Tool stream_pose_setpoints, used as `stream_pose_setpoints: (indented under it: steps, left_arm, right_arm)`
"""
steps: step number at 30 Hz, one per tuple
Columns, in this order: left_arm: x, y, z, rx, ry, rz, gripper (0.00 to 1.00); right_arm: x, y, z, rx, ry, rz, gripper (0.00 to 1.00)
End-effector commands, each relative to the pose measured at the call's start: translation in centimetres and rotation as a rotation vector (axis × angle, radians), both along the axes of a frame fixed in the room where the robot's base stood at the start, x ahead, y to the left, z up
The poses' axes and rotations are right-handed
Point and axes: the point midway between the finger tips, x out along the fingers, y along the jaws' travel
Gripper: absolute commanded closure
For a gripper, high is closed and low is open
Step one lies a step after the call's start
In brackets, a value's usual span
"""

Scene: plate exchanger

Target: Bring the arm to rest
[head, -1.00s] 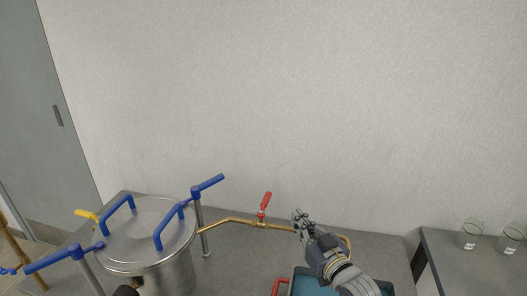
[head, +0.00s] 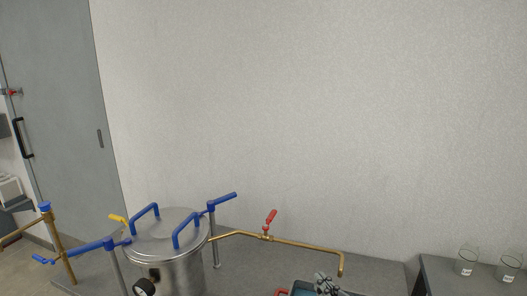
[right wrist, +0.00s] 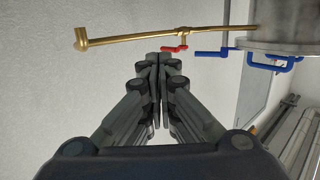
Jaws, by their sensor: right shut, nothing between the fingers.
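My right gripper (head: 326,284) shows at the bottom of the head view, low and right of centre. In the right wrist view its fingers (right wrist: 159,60) are together and empty. It is apart from the brass pipe (head: 305,246), which ends in a downturned spout and carries a red-handled valve (head: 270,220). The pipe also shows in the right wrist view (right wrist: 125,40), above the fingertips. My left gripper is in neither view.
A steel pot (head: 170,262) with blue handles stands at left on the grey counter (head: 240,280). Two glass beakers (head: 466,262) stand on a dark table at right. The wall behind is bare.

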Motion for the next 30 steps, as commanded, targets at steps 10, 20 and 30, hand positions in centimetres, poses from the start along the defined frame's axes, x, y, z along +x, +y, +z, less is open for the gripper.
stream_pose_setpoints:
  steps: [10, 20, 30]
  left_arm:
    - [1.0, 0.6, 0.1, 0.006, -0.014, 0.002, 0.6]
    - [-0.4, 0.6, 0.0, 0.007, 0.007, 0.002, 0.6]
    - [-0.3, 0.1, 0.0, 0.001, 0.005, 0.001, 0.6]
  right_arm:
    - [-7.0, 0.0, -6.5, -0.087, 0.281, -0.026, 1.0]
    - [-20.7, -2.6, -12.9, -0.218, 0.722, -0.092, 1.0]
    - [-31.5, -5.2, -14.4, -0.293, 1.034, -0.148, 1.0]
